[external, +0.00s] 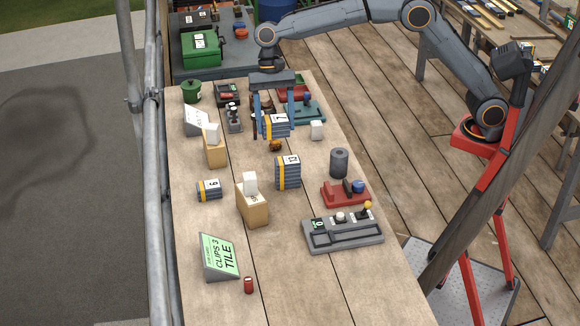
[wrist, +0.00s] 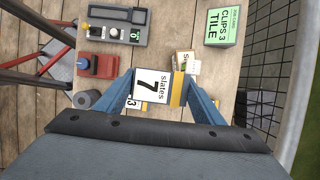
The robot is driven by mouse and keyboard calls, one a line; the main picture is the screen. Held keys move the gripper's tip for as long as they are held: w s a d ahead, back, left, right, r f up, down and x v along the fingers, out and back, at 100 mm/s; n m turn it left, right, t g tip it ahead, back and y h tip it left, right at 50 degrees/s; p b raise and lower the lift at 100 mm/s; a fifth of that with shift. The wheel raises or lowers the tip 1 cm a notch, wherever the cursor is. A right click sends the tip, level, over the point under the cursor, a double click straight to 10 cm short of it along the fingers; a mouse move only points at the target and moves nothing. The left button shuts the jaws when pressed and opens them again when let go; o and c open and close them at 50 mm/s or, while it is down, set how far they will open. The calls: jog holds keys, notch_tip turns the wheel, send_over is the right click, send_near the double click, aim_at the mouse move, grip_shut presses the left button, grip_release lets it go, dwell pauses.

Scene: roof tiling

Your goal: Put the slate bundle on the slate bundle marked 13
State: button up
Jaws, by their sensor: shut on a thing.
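My gripper (external: 274,112) is shut on a slate bundle marked 7 (external: 276,126), grey layers with a yellow band and white label. It holds the bundle above the table, toward the back. In the wrist view the held bundle (wrist: 152,87) sits between the blue fingers. The slate bundle marked 13 (external: 288,172) stands on the table, nearer the external camera than the held bundle and apart from it. In the wrist view only a small part of its label (wrist: 133,103) shows; the held bundle hides the rest.
A smaller slate bundle (external: 209,190) lies at left. A tan box with white cards (external: 252,207) stands left of bundle 13. A dark cylinder (external: 339,162), a red device (external: 346,194) and a grey control panel (external: 342,233) are to its right. A white block (external: 317,130) is near the gripper.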

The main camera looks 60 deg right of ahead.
jog(key=w+d+p, duration=0.1)
jog(key=d+p, duration=0.1)
jog(key=d, duration=0.6)
send_over(289, 164)
jog(key=w+d, duration=0.1)
jog(key=d, duration=0.1)
notch_tip(289, 164, down, 4)
jog(key=f+p, duration=0.1)
jog(key=f, duration=0.6)
jog(key=f+p, duration=0.1)
jog(key=f, duration=0.3)
jog(key=shift+w+a+p, duration=0.25)
jog(key=shift+p, duration=0.05)
jog(key=shift+f, duration=0.15)
jog(key=o, duration=1.3)
jog(key=b+v, duration=0.4)
jog(key=v, duration=0.8)
